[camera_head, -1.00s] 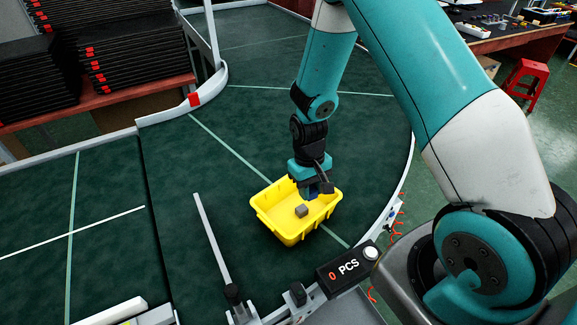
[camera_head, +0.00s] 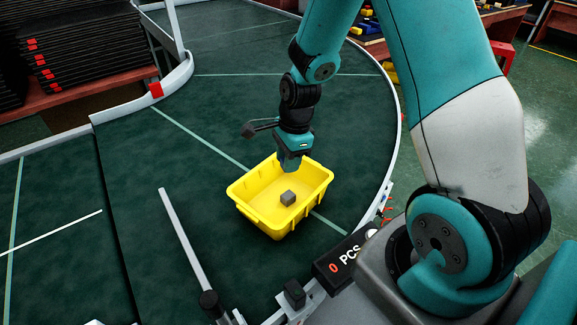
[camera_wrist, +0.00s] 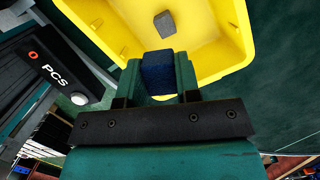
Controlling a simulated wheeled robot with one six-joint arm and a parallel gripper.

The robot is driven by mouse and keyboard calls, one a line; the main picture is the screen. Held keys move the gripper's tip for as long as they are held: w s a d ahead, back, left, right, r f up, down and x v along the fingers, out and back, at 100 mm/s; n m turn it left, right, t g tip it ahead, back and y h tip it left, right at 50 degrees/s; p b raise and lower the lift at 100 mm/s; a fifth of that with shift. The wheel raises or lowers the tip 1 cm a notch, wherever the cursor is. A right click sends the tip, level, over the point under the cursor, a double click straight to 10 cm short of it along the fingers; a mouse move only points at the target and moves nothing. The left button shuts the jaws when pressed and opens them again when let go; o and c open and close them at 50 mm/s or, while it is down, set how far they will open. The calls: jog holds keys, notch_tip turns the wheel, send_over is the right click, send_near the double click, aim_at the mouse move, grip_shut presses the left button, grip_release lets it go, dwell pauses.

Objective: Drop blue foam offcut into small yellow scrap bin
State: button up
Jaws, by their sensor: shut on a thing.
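The small yellow scrap bin (camera_head: 259,215) stands on the green conveyor, and part of it shows in the wrist view (camera_wrist: 110,38). A small grey block (camera_head: 288,198) lies on its floor; it also shows in the wrist view (camera_wrist: 164,24). My gripper (camera_head: 290,166) is over the far part of the bin, pointing down. In the wrist view my gripper is shut on the blue foam offcut (camera_wrist: 157,72), which sits between the two fingers with the yellow bin behind it. In the head view the offcut is hard to make out from the dark fingertips.
A counter box reading "0 PCS" (camera_head: 343,262) is at the conveyor's near edge. A grey guide bar (camera_head: 184,240) lies left of the bin. Stacked black trays (camera_head: 75,60) stand at the far left. The green belt around the bin is clear.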

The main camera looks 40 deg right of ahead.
jog(key=shift+f+b, duration=2.85)
jog(key=shift+f, duration=0.15)
jog(key=o, duration=1)
jog(key=shift+c, duration=0.2)
jog(key=shift+r, duration=0.1)
notch_tip(320, 180, up, 17)
jog(key=d+p, duration=0.1)
jog(key=d, duration=0.1)
jog(key=shift+s+d, duration=0.25)
jog(key=shift+d, duration=0.05)
jog(key=shift+r, duration=0.1)
